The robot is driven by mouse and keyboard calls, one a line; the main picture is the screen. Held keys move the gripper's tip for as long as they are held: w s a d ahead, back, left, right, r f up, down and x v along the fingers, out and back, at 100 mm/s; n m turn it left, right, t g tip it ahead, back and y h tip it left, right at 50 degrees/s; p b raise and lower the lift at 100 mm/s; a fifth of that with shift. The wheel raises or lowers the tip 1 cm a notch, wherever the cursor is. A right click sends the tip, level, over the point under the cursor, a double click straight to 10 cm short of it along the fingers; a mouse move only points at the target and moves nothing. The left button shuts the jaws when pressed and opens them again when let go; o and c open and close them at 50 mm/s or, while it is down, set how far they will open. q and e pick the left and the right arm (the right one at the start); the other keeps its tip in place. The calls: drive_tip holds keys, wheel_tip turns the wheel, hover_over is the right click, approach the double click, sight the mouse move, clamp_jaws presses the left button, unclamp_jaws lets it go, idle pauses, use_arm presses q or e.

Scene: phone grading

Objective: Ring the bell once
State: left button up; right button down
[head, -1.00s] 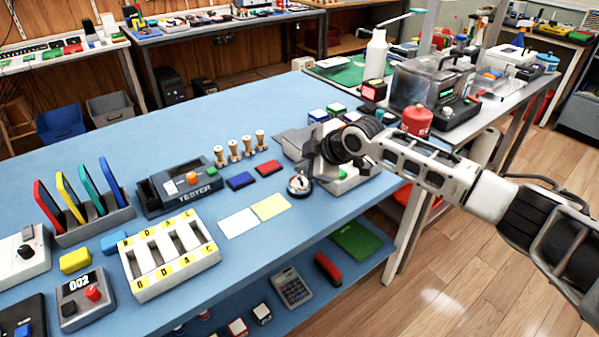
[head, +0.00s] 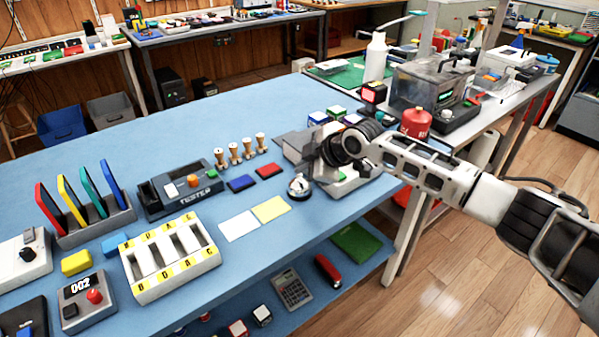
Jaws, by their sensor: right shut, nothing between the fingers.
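The bell (head: 299,187), a small silver dome on a dark base, stands on the blue table to the right of the yellow card. My right gripper (head: 312,164) is above and slightly right of the bell, its fingers pointing down and left. It is shut and holds nothing. A small gap seems to separate the fingertips from the bell, but the exact distance is hard to tell. My left gripper is not in view.
A yellow card (head: 270,209) and a white card (head: 239,225) lie left of the bell. The tester box (head: 180,189), several wooden pegs and a white slotted tray (head: 171,258) stand farther left. A grey and white device (head: 352,184) is partly behind my gripper.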

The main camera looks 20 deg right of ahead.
drive_tip(key=shift+r+p, duration=0.3)
drive_tip(key=shift+r, duration=0.25)
wheel_tip(320, 180, up, 5)
drive_tip(key=p, duration=0.4)
idle(0.6)
